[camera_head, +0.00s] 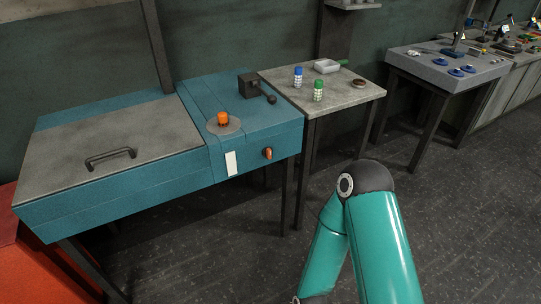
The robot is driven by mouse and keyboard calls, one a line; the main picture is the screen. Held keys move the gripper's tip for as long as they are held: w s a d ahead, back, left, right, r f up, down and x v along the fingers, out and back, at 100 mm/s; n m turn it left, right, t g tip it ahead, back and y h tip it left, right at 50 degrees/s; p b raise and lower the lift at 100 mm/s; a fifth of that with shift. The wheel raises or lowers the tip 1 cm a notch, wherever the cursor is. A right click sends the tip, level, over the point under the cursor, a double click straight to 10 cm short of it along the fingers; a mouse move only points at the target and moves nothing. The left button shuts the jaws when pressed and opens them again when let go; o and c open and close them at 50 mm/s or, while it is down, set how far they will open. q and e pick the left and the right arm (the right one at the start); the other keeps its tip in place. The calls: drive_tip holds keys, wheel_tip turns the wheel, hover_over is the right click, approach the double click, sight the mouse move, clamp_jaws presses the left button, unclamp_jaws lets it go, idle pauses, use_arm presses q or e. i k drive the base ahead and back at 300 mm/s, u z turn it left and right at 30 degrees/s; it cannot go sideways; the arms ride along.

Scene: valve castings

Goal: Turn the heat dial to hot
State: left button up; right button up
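An orange knob (267,153) sits on the front face of the teal bench unit (255,162), near its right end; it looks like the heat dial. A white label strip (231,163) is on the same face to its left. Any hot or cold marks are too small to read. On top, an orange cylindrical piece (223,118) stands on a round grey plate. One of my teal arms shows at the lower right, apart from the unit. Neither gripper is in view.
A grey lid with a dark handle (110,158) covers the unit's left part. A dark block with a ball-ended lever (271,99) stands at the back right. A side table (345,95) holds blue-capped and green-capped bottles. Dark floor is clear in front.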

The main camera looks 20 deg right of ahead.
sight(267, 151)
drive_tip(key=z, duration=0.05)
drive_tip(key=i, duration=1)
drive_tip(key=u, duration=0.05)
